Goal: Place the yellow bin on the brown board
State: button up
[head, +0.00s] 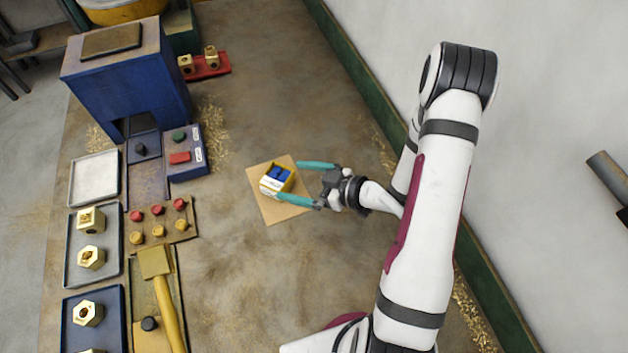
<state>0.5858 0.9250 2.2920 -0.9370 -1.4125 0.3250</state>
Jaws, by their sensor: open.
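The yellow bin (273,184), with a white side and something blue inside, sits on the brown board (283,211), a square tan sheet lying on the bench. The bin stands near the middle of the board, with bare board showing around it. My gripper (288,181) is open, with its teal fingers reaching in from the right. One finger is at the bin's far side and the other at its near side. Whether either finger touches the bin cannot be told from this view.
A blue machine (130,75) stands at the far left, with a control box (186,152) beside it. A red tray (207,67) with brass parts lies behind. Trays of brass fittings and a yellow mallet (165,295) line the left side. The bench is clear in front of the board.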

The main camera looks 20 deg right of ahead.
jog(key=v, duration=0.5)
jog(key=shift+d, duration=0.1)
jog(key=shift+s+d, duration=0.1)
jog(key=shift+d, duration=0.15)
jog(key=w+d+r+m+h, duration=0.1)
jog(key=w+d+m+h, duration=0.1)
jog(key=w+d+h, duration=0.3)
jog(key=s+d+r+m+g+h, duration=0.3)
jog(key=s+d+r+m+h, duration=0.15)
jog(key=r+m+h, duration=0.2)
jog(key=s+a+r+m+g+y, duration=0.2)
jog(key=s+a+r+m+g, duration=0.1)
jog(key=s+a, duration=0.5)
jog(key=s+a+r+m+g+y, duration=0.2)
jog(key=s+a+r+m+g, duration=0.1)
jog(key=s+a, duration=0.6)
jog(key=s+r, duration=0.1)
jog(key=s, duration=0.3)
jog(key=shift+r+g, duration=0.25)
jog(key=shift+g, duration=0.05)
jog(key=shift+s, duration=0.1)
